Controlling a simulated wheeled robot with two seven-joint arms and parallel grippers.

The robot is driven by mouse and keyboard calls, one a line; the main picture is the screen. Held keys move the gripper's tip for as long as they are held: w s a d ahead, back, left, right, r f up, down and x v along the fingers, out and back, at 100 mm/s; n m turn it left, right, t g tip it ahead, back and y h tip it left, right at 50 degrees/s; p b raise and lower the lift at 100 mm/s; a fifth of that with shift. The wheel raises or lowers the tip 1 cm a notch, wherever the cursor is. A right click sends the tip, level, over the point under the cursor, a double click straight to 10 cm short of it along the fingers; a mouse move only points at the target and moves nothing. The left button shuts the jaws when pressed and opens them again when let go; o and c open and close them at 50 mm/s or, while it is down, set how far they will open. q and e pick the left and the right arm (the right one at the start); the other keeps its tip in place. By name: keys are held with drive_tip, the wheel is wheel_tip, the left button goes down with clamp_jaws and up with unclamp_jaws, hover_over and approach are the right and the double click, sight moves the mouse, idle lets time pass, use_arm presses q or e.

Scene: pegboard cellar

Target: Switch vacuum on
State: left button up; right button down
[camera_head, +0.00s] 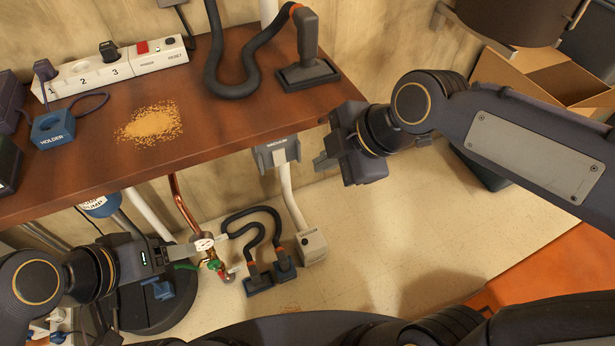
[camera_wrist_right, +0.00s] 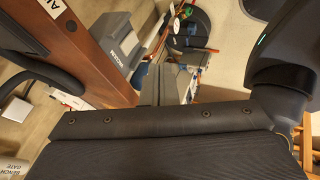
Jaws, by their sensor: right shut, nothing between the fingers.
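A black hose (camera_head: 235,88) ends in a dark nozzle (camera_head: 308,72) standing on the bench. I cannot tell which thing is the vacuum's own switch. A grey box (camera_head: 277,152) hangs under the bench's front edge; it also shows in the right wrist view (camera_wrist_right: 122,45). My right gripper (camera_head: 322,161) is shut and empty, right of that box. My left gripper (camera_head: 212,246) is low beneath the bench, near a red-and-green valve; its jaw gap is unclear.
Yellow-brown crumbs (camera_head: 150,124) lie on the bench beside a blue holder (camera_head: 53,128). A white pipe (camera_head: 291,197) runs down to a pale box (camera_head: 312,246) on the floor. Dark hoses with nozzles (camera_head: 259,281) stand nearby. An open cardboard box (camera_head: 555,80) is at right.

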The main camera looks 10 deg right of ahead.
sight(280, 158)
drive_tip(key=w+a+f+b, duration=0.2)
drive_tip(key=w+a+f, duration=0.4)
drive_tip(key=w+f, duration=0.1)
drive_tip(key=shift+f, duration=0.85)
